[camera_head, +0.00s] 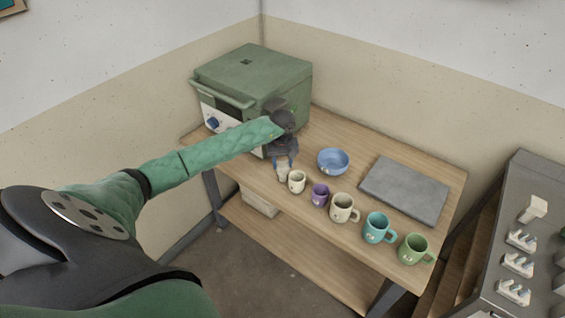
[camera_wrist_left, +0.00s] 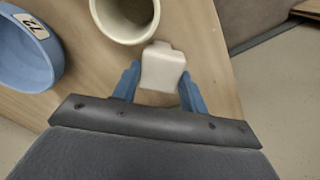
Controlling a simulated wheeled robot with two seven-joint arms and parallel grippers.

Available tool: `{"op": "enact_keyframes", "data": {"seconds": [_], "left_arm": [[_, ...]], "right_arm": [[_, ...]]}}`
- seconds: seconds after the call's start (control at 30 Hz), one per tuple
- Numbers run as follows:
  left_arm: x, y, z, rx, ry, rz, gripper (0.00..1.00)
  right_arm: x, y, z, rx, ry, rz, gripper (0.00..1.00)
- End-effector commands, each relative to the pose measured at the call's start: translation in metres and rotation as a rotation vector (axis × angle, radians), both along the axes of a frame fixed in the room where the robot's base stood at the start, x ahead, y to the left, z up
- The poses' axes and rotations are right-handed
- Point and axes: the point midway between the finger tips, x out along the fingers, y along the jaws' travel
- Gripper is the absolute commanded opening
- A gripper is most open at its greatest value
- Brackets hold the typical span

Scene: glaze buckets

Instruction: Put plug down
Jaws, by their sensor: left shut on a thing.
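The plug (camera_wrist_left: 162,68) is a small whitish block between the blue fingers of my left gripper (camera_wrist_left: 158,88) in the left wrist view. The gripper is shut on it, over the wooden table near its front edge. In the head view my left gripper (camera_head: 283,172) reaches down beside the cream cup at the left end of the row. The plug is small and partly hidden there. I cannot tell whether the plug touches the table. My right gripper is in neither view.
A cream cup (camera_head: 297,182) stands close to the plug; a blue bowl (camera_head: 333,162) is behind it. Purple, cream, teal and green mugs continue right. A grey slab (camera_head: 405,190) lies at the right. A green kiln-like box (camera_head: 250,75) stands at the back left.

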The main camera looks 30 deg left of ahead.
Motion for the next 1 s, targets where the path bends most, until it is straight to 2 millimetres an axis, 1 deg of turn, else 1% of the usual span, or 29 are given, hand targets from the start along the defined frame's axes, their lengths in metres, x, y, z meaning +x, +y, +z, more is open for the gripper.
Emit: {"op": "enact_keyframes", "data": {"seconds": [0.13,0.17,0.23,0.27,0.73,0.77,0.8,0.87,0.93,1.0], "left_arm": [[0.000,0.000,-0.002,0.000,0.000,0.000,0.06],[0.000,0.000,-0.001,0.000,0.000,0.000,0.49],[0.000,0.000,-0.001,0.000,0.000,0.000,0.62],[0.000,0.000,-0.001,0.000,0.000,0.000,0.65],[0.000,0.000,0.002,-0.001,0.001,0.000,0.65],[0.000,0.000,0.002,0.000,0.000,0.000,0.65],[0.000,0.000,0.003,0.001,-0.001,0.000,0.65],[0.000,0.001,0.006,0.001,-0.001,0.000,0.65],[0.000,0.001,0.010,0.001,0.001,0.001,0.65],[0.000,0.001,0.015,0.002,-0.001,0.000,0.65]], "right_arm": [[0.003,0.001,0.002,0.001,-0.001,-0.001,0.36],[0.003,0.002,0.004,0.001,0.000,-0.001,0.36],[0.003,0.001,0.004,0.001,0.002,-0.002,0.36],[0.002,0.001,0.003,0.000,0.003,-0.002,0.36],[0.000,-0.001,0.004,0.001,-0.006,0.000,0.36],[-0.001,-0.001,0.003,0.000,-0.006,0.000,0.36],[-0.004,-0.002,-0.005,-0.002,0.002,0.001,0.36],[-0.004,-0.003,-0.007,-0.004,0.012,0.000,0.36],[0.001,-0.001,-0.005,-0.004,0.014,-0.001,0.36],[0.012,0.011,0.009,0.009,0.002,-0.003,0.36]]}}
